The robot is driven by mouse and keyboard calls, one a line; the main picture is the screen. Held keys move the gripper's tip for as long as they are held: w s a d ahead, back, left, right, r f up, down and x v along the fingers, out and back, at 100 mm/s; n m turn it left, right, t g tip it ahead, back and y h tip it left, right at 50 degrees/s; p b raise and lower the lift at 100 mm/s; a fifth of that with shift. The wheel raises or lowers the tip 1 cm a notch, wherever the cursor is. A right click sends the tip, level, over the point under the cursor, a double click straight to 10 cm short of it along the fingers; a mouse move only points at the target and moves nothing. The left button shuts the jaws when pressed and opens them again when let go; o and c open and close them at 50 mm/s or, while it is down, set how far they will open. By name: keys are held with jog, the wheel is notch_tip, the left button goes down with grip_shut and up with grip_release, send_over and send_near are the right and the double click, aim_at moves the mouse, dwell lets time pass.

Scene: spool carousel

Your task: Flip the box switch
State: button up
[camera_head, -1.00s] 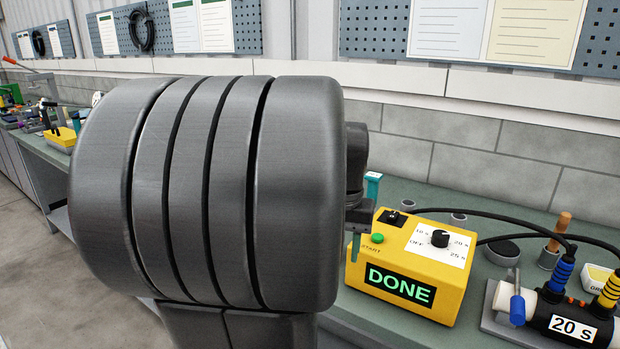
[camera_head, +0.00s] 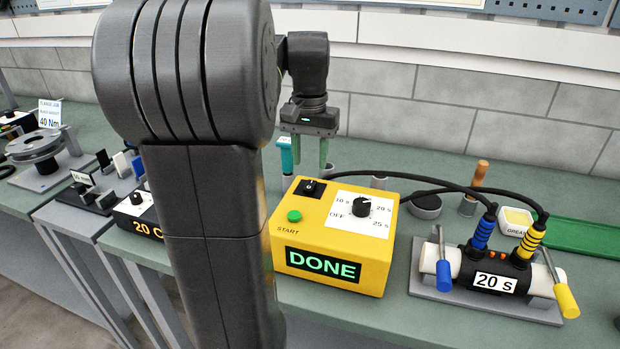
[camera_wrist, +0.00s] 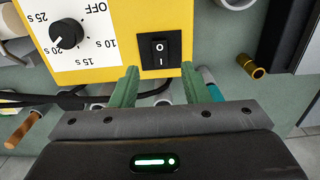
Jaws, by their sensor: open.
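The yellow box (camera_head: 330,235) stands on the green bench, with a lit DONE display on its front. Its black box switch (camera_head: 310,187) is at the back left corner of the top. The switch also shows in the wrist view (camera_wrist: 160,50), marked O and I; I cannot tell which side is pressed. My gripper (camera_head: 310,165) is open and empty, behind and above the switch. In the wrist view my gripper (camera_wrist: 159,72) has its two green fingers pointing toward the box, one to each side of the switch, with no clear contact.
A black dial (camera_head: 362,206) and a green START button (camera_head: 294,216) sit on the box top. Black cables run right to a clamped pipe fitting (camera_head: 493,270) marked 20 S. A teal-topped tool (camera_head: 285,150) and a wooden handle (camera_head: 480,173) stand behind.

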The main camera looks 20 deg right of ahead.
aim_at(310, 185)
notch_tip(310, 185, down, 6)
jog(key=shift+r, duration=0.1)
grip_shut()
jog(key=shift+r+p, duration=0.3)
jog(key=shift+p, duration=0.55)
jog(key=shift+w+d+g+y+p, duration=0.15)
jog(key=shift+g+y+p, duration=0.35)
jog(key=shift+p, duration=0.6)
jog(key=g+p, duration=0.1)
jog(key=p, duration=0.1)
jog(key=y+p, duration=0.1)
jog(key=p, duration=0.2)
jog(key=shift+w+d+g, duration=0.15)
jog(key=shift+w+g, duration=0.1)
jog(key=shift+g, duration=0.15)
jog(key=shift+w+d+f+g+y+p, duration=0.1)
jog(key=shift+f+g+y+p, duration=0.25)
jog(key=shift+p, duration=0.7)
